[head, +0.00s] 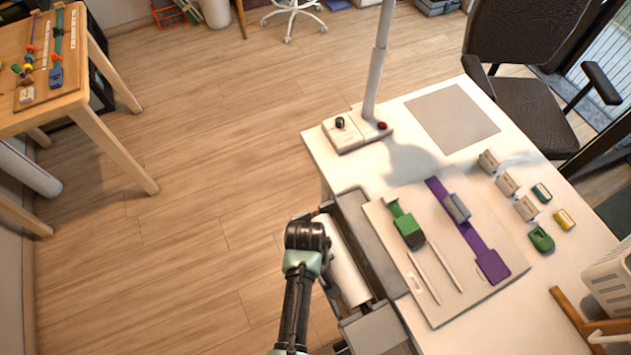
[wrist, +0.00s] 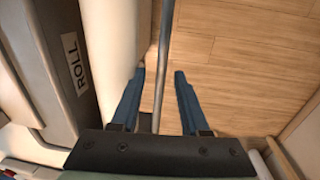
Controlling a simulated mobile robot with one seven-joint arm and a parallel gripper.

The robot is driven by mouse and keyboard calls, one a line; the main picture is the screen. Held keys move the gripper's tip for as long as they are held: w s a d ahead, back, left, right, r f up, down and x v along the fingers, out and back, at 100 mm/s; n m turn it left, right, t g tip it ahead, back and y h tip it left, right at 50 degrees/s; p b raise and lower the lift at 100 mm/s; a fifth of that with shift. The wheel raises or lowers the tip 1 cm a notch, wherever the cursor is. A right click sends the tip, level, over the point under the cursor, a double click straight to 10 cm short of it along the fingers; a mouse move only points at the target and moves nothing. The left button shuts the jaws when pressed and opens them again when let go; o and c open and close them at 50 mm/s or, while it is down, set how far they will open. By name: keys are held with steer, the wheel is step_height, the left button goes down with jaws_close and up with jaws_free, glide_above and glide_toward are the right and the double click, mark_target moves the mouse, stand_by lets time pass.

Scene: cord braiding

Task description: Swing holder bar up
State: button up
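The holder bar is a thin metal rod (wrist: 164,35) running lengthwise in the wrist view, beside a white roll (wrist: 112,45). My gripper (wrist: 159,72) is open, with its two blue fingers on either side of the bar. A gap shows between the bar and each finger. I cannot tell whether the bar lies at fingertip depth or below. In the head view my arm reaches to the table's left edge, next to the white roll (head: 346,268); the fingers and the bar are not clearly seen there.
A grey housing labelled ROLL (wrist: 45,60) stands close left of the roll. On the white table (head: 440,165) lies a board (head: 455,290) with green and purple pieces. A lamp post (head: 376,75) rises at the back. Open wood floor (head: 180,240) lies to the left.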

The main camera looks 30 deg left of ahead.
step_height(320, 180, up, 13)
steer(key=p, duration=0.1)
steer(key=shift+s+a, duration=0.35)
steer(key=shift+s, duration=0.1)
stand_by(0.5)
